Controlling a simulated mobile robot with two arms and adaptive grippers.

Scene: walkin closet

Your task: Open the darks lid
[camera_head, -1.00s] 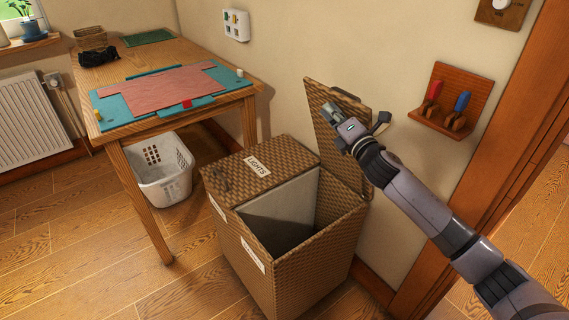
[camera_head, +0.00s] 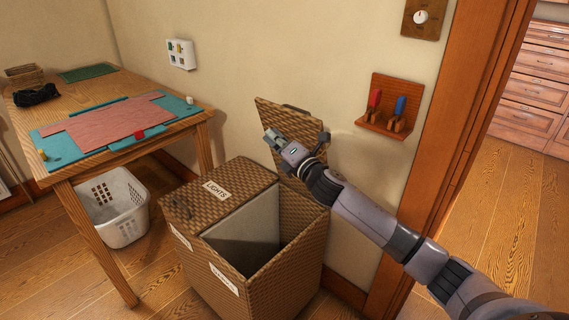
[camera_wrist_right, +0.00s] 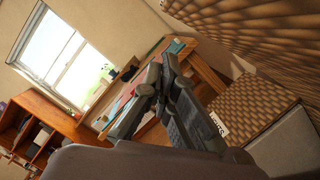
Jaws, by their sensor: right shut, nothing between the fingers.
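A woven two-part hamper (camera_head: 300,262) stands on the floor against the wall. Its lid labelled LIGHTS (camera_head: 220,187) is shut. The other lid (camera_head: 268,112) stands raised and near upright against the wall, and its compartment (camera_head: 262,247) is open, with a grey liner panel inside. My right gripper (camera_head: 272,141) is shut and empty in front of the raised lid; I cannot tell whether it touches it. In the right wrist view the closed fingers (camera_wrist_right: 163,80) show, with the raised lid (camera_wrist_right: 260,30) at the upper right. My left gripper is out of view.
A wooden table (camera_head: 190,122) with a teal mat and pink cloth stands left of the hamper. A white basket (camera_head: 125,215) sits under it. A tool rack (camera_head: 388,118) hangs on the wall by the wooden door frame (camera_head: 440,170). Floor is clear beyond the doorway.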

